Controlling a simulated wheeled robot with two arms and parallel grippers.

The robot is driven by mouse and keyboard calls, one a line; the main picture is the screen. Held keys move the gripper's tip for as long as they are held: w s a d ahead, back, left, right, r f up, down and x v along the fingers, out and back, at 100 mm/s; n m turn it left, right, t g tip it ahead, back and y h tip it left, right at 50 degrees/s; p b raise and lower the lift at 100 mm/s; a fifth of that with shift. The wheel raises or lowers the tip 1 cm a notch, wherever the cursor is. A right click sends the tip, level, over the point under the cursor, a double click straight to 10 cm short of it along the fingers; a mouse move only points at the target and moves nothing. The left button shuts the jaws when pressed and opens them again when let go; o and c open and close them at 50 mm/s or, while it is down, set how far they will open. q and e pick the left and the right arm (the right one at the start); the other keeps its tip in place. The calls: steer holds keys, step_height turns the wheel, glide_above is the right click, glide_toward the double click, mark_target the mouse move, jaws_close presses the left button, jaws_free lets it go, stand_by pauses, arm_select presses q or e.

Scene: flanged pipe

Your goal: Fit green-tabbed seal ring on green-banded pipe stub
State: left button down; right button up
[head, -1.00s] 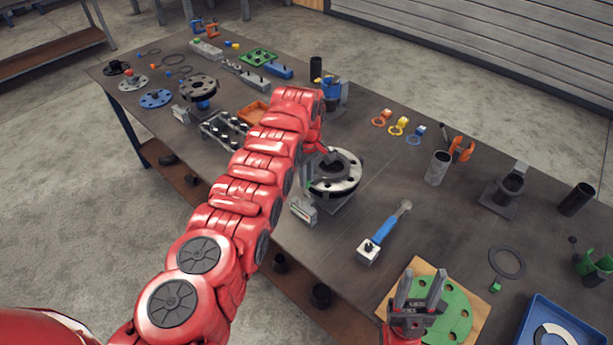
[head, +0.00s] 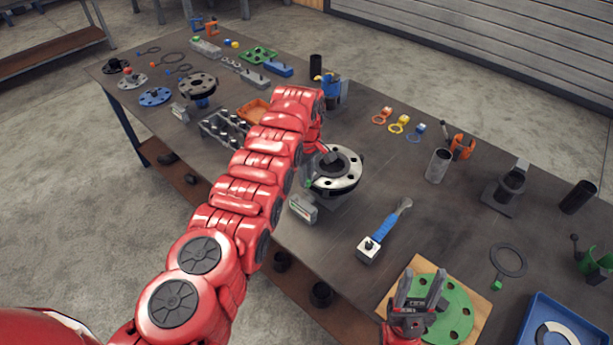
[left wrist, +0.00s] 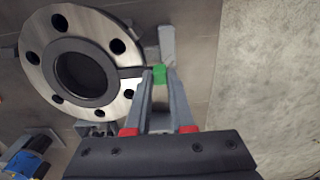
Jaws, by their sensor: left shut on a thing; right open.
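A dark seal ring (left wrist: 57,79) lies over the bore of a pale bolted flange (left wrist: 112,24) on the pipe stub, roughly centred in the left wrist view. A thin dark strip joins it to a green tab (left wrist: 160,74). My left gripper (left wrist: 159,80) is shut on this tab at the flange's edge. In the head view the flange (head: 345,183) is partly hidden by my left arm, and the left fingertips are hidden. Whether the ring is fully seated, I cannot tell. My right gripper (head: 424,290) is open and empty above a green disc.
Another larger dark ring (head: 508,261) with a green tab lies at the right. A blue-handled hammer (head: 385,229) lies in front of the flange. The green disc (head: 455,308) rests on a wooden board. A blue tray (head: 535,310) stands front right. Grey and black cylinders stand behind.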

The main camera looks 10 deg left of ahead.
arm_select(q)
steer(key=c, duration=0.7)
jaws_free()
steer(key=shift+r, duration=0.1)
steer(key=shift+w+r+b, duration=0.15)
steer(key=shift+r+b, duration=0.25)
steer(key=shift+r, duration=0.1)
step_height(320, 180, up, 16)
steer(key=p, duration=0.5)
steer(key=shift+s+r, duration=0.15)
steer(key=shift+s, duration=0.05)
